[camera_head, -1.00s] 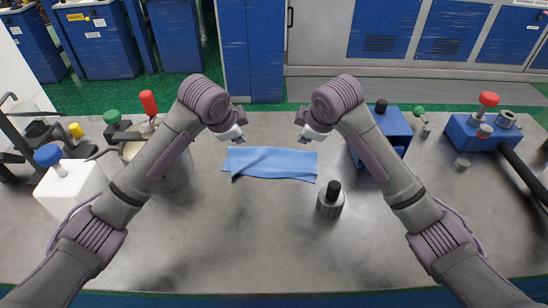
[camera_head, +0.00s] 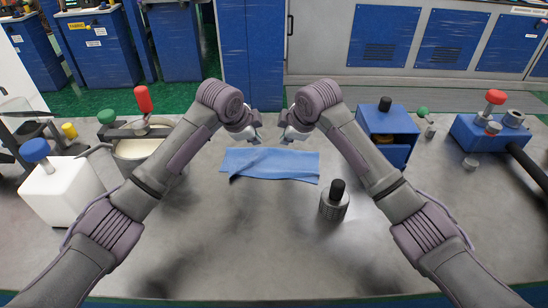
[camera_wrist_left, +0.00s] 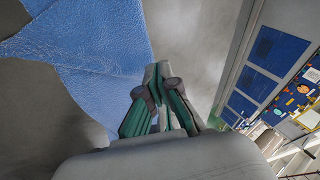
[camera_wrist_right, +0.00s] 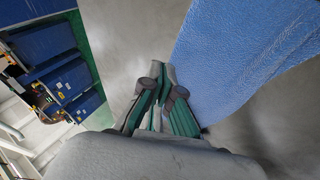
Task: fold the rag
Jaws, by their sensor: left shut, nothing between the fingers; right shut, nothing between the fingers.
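The blue rag (camera_head: 268,164) lies on the grey table in the head view as a long, narrow strip, with a crease near its left part. It also shows in the left wrist view (camera_wrist_left: 85,45) and in the right wrist view (camera_wrist_right: 245,50). My left gripper (camera_head: 256,138) is shut and empty, just behind the rag's far edge. It shows in the left wrist view (camera_wrist_left: 158,88) beside the cloth. My right gripper (camera_head: 284,138) is shut and empty, also behind the far edge, close to the left one. It shows in the right wrist view (camera_wrist_right: 162,88) beside the rag.
A dark-topped metal cylinder (camera_head: 334,202) stands right of and nearer than the rag. A blue box (camera_head: 388,130) stands behind my right arm. A white container (camera_head: 60,190) with a blue cap and a pot (camera_head: 135,150) are at left. The table's front middle is clear.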

